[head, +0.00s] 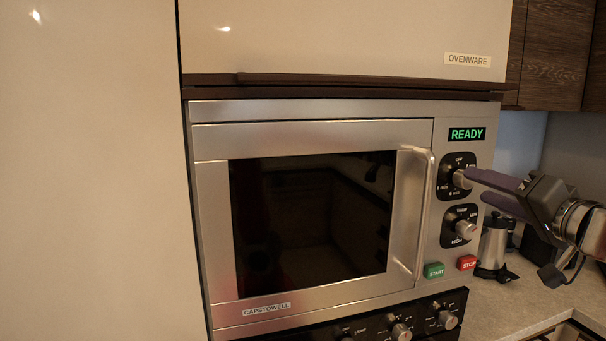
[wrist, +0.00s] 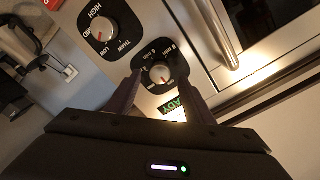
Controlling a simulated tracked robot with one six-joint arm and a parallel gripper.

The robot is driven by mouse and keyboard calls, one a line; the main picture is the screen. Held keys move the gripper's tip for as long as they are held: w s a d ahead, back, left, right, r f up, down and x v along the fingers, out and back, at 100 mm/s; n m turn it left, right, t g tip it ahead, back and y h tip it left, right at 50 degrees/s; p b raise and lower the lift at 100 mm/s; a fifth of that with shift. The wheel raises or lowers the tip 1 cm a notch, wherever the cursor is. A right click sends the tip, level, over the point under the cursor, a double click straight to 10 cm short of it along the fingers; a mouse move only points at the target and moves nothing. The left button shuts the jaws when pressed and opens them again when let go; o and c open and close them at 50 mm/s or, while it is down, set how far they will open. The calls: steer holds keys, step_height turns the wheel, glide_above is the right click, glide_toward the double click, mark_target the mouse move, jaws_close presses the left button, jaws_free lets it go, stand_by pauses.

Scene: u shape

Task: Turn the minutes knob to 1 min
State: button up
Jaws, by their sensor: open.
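The minutes knob (head: 461,180) is a silver knob on a black dial plate, on the right panel of a steel microwave below a green READY display (head: 467,134). In the wrist view the minutes knob (wrist: 158,74) shows a red mark on the side toward the display, roughly toward OFF. My gripper (head: 466,175) reaches in from the right with its purple-grey fingers at the dial. In the wrist view my gripper (wrist: 160,80) is open, one finger to either side of the knob. I cannot tell whether the fingers touch it.
The power knob (head: 465,228) sits just below, with green START (head: 434,270) and red STOP (head: 467,262) buttons under it. The door handle (head: 418,212) stands out left of the dials.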

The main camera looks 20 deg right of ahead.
mark_target(469, 181)
steer(key=shift+w, duration=1.85)
steer(key=shift+c, duration=0.6)
steer(key=c, duration=0.9)
steer(key=shift+a, duration=0.15)
